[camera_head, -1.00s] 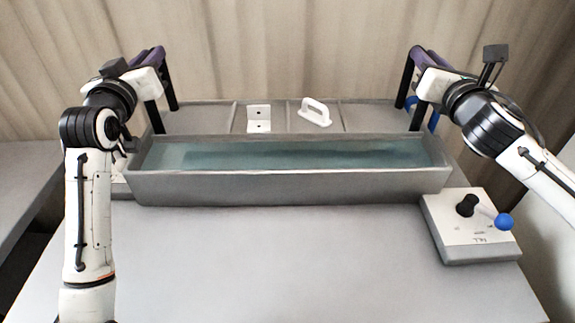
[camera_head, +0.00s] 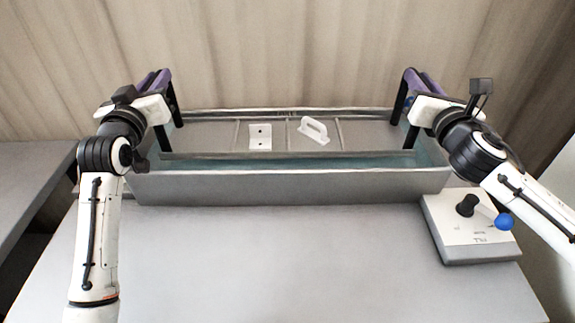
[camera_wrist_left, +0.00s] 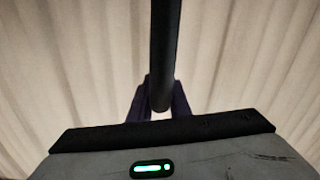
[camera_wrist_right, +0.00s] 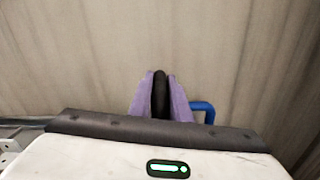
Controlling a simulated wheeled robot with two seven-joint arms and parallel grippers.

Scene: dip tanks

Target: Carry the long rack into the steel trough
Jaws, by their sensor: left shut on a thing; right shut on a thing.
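The long rack (camera_head: 218,138) is a grey tray with dividers and black upright handles at both ends. It carries a white plate with two holes (camera_head: 260,137) and a white handle-shaped part (camera_head: 314,130). The rack is over the steel trough (camera_head: 290,188), its front edge inside the trough's front wall. Teal liquid shows around that edge; I cannot tell whether the rack touches the bottom. My left gripper (camera_head: 155,82) is shut on the left handle, whose black bar shows in the left wrist view (camera_wrist_left: 164,50). My right gripper (camera_head: 418,82) is shut on the right handle.
A control box (camera_head: 470,245) with a blue-knobbed lever (camera_head: 504,222) stands right of the trough, below my right arm. The table in front (camera_head: 270,260) is clear. A blue bar (camera_wrist_right: 205,108) shows beside the right fingers in the right wrist view. A curtain hangs behind.

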